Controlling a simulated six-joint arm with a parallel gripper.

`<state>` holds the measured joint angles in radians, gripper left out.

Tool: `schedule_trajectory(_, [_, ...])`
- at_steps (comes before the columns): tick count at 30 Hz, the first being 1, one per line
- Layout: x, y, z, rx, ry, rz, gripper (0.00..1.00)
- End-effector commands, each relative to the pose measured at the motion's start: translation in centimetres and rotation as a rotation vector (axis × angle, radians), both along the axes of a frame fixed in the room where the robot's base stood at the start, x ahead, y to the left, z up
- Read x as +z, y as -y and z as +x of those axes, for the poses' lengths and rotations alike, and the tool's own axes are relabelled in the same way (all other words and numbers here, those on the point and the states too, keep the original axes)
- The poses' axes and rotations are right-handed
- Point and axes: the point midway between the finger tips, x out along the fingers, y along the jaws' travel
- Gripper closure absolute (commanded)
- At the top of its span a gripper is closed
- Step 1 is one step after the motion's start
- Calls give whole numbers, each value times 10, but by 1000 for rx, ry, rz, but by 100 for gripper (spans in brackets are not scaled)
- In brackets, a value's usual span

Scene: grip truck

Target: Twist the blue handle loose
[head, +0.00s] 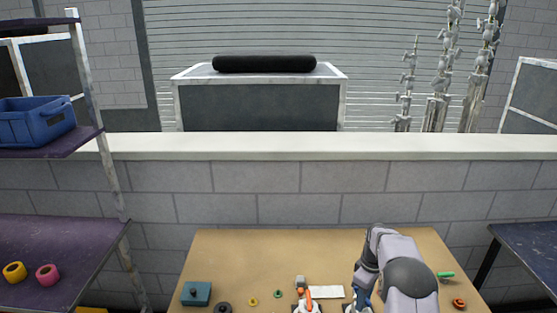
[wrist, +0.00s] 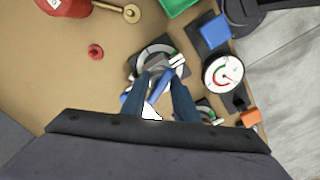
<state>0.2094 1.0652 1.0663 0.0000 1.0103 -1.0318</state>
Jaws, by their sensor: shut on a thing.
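The blue handle (wrist: 158,84) shows in the wrist view over a round dial-like plate (wrist: 150,51) with a dark square base. My gripper (wrist: 160,80) reaches down over it, with one dark finger on each side, and is shut on the handle. The fingers hide part of the handle, and I cannot tell how far it is turned. In the head view my arm comes down at the right of the wooden table (head: 230,250), and its end is largely hidden near the bottom edge.
In the wrist view, a white gauge (wrist: 223,73) and a blue block (wrist: 214,32) stand close on the right. A red knob (wrist: 95,51) and a red cylinder with a brass fitting (wrist: 131,13) lie to the left. A low wall (head: 300,147) runs behind the table.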

Motion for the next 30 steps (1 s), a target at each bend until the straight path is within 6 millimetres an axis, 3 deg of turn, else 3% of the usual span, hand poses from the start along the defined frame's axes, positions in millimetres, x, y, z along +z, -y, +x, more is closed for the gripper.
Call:
schedule_trajectory(13, [0,0,0,195,1,0,93])
schedule_trajectory(20, [0,0,0,211,1,-1,93])
schedule_trajectory(21, [0,0,0,211,1,-1,69])
schedule_trajectory(30, [1,0,0,210,1,-1,69])
